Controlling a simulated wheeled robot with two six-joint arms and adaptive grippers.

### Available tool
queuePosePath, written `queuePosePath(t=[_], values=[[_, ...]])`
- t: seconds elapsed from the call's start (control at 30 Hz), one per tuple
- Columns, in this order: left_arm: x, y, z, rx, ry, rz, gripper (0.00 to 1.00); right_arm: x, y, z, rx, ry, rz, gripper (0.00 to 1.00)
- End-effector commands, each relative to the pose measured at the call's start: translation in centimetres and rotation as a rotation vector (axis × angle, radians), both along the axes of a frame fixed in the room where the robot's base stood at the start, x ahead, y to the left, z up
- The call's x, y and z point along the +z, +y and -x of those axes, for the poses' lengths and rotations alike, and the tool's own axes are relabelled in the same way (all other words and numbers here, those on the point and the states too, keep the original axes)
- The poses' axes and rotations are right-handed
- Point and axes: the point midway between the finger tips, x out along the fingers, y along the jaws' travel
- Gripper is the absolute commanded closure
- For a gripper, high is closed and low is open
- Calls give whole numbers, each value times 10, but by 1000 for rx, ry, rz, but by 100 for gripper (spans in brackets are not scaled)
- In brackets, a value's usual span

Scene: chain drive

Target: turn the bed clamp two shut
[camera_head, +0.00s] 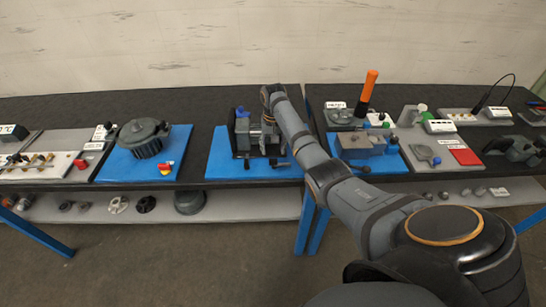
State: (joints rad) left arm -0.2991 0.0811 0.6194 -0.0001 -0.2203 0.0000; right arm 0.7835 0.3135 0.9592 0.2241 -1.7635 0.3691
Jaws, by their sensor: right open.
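A dark fixture (242,135) with blue knobs stands on the middle blue mat (222,165). I cannot tell which part of it is bed clamp two. One blue knob (241,112) shows at its upper left. My right arm reaches in from the lower right across the mat, and its wrist is over the fixture's right side. My right gripper (264,136) is small and partly hidden at the fixture; it is open. Whether it touches a clamp cannot be made out. My left gripper is out of view.
A round dark pot-like housing (142,136) stands on a blue mat to the left. A grey block (362,146) on another blue mat and an upright orange handle (367,92) are to the right. Loose parts, including a black wheel (146,204), lie on the lower shelf.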

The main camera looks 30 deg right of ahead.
Motion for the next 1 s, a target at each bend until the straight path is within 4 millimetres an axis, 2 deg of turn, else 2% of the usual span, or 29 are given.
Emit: queuePosePath(t=[0.2,0.3,0.63,1.0], values=[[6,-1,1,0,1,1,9,-41,1,1,0,3,-2,45],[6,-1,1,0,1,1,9,-52,1,0,0,0,-1,45],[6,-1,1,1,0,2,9,-57,1,0,1,-1,0,45],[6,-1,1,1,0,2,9,-57,1,0,1,-1,1,94]])
